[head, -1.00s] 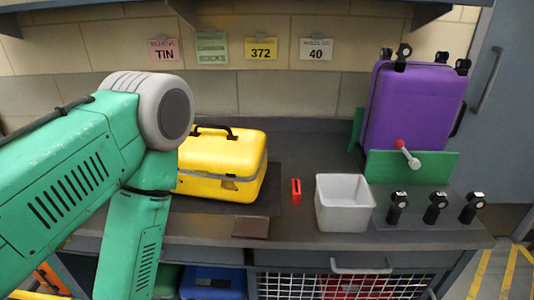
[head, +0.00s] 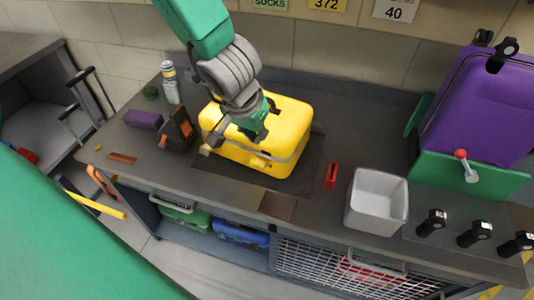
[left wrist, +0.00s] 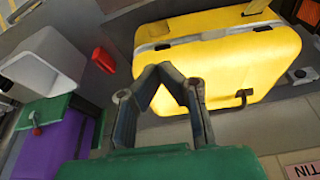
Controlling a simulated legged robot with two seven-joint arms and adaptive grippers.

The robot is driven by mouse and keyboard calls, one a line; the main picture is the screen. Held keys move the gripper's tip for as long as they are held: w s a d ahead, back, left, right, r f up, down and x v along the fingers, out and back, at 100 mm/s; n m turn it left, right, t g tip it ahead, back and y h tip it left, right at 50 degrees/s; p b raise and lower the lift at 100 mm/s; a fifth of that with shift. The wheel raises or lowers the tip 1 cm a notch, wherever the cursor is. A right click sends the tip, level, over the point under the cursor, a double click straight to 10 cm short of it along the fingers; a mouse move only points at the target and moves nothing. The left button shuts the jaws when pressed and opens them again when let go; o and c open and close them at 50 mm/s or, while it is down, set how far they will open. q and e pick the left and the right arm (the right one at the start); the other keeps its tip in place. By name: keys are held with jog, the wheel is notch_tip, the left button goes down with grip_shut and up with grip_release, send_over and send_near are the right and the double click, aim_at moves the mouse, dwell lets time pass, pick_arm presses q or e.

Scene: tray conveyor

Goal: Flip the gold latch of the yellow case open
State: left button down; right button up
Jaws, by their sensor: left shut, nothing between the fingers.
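The yellow case (head: 290,120) stands on a dark mat on the bench, its lid appearing down. A gold-yellow latch (head: 260,162) shows on its front side; it is too small to tell how far it is turned. In the left wrist view the case (left wrist: 225,65) appears upside down, with its front seam toward the top and its black handle toward the bottom. My left gripper (head: 262,137) is over the case, partly hiding its top. In the left wrist view its fingertips (left wrist: 167,72) meet in front of the case with nothing between them. My right gripper is out of view.
A red object (head: 332,176) and a white bin (head: 376,232) are right of the case. A purple case (head: 485,110) stands behind a green panel at far right. A dark holder (head: 178,133) and a bottle (head: 171,85) are at left. Bare bench lies behind the bin.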

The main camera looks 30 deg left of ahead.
pick_arm(q)
jog(key=b, duration=0.5)
send_over(261, 160)
jog(key=s, duration=0.1)
notch_tip(261, 160, down, 6)
jog(key=shift+s+r, duration=0.1)
jog(key=shift+r, duration=0.1)
jog(key=shift+b+x, duration=0.55)
jog(key=shift+x, duration=1.45)
jog(key=shift+s+d+f+b, duration=0.1)
jog(key=shift+s+f+b, duration=0.4)
jog(key=shift+f+b, duration=0.2)
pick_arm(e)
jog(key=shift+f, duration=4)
pick_arm(q)
jog(key=shift+w+f, duration=0.15)
jog(key=shift+w, duration=0.25)
jog(key=shift+r+p, duration=0.3)
jog(key=shift+p, duration=0.15)
jog(key=p+v, duration=0.2)
jog(key=p, duration=0.1)
jog(key=w+p+v, duration=0.1)
jog(key=p+v, duration=0.2)
jog(key=shift+r+p, duration=0.35)
jog(key=shift+r, duration=0.15)
jog(key=shift+f, duration=0.1)
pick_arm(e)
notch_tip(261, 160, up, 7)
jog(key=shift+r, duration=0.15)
